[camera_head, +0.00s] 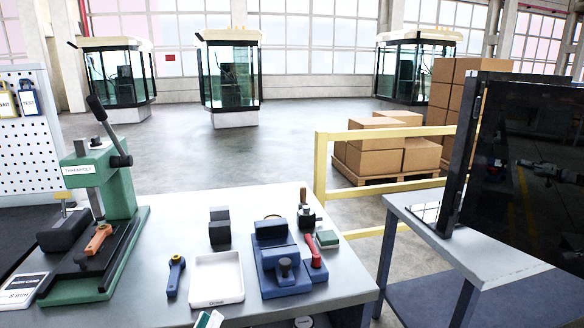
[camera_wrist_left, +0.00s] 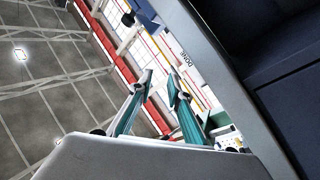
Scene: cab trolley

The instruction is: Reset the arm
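My left gripper (camera_head: 208,320) shows only as a small green and white piece at the bottom edge of the head view, by the front of the bench. In the left wrist view the left gripper (camera_wrist_left: 160,80) has two teal fingers standing apart with nothing between them, so it is open and empty. A green lever press (camera_head: 108,190) stands at the left of the bench. Its black-handled lever (camera_head: 108,130) is tilted up. An orange-handled part (camera_head: 98,240) lies at its base. My right gripper is not in view.
A white tray (camera_head: 217,292) marked DONE, a blue tool (camera_head: 175,275) and a blue fixture (camera_head: 283,265) with a red-handled tool (camera_head: 315,252) lie on the bench (camera_head: 180,210). A dark panel (camera_head: 525,170) stands on the right table. Yellow rails (camera_head: 320,170) and boxes (camera_head: 385,155) stand behind.

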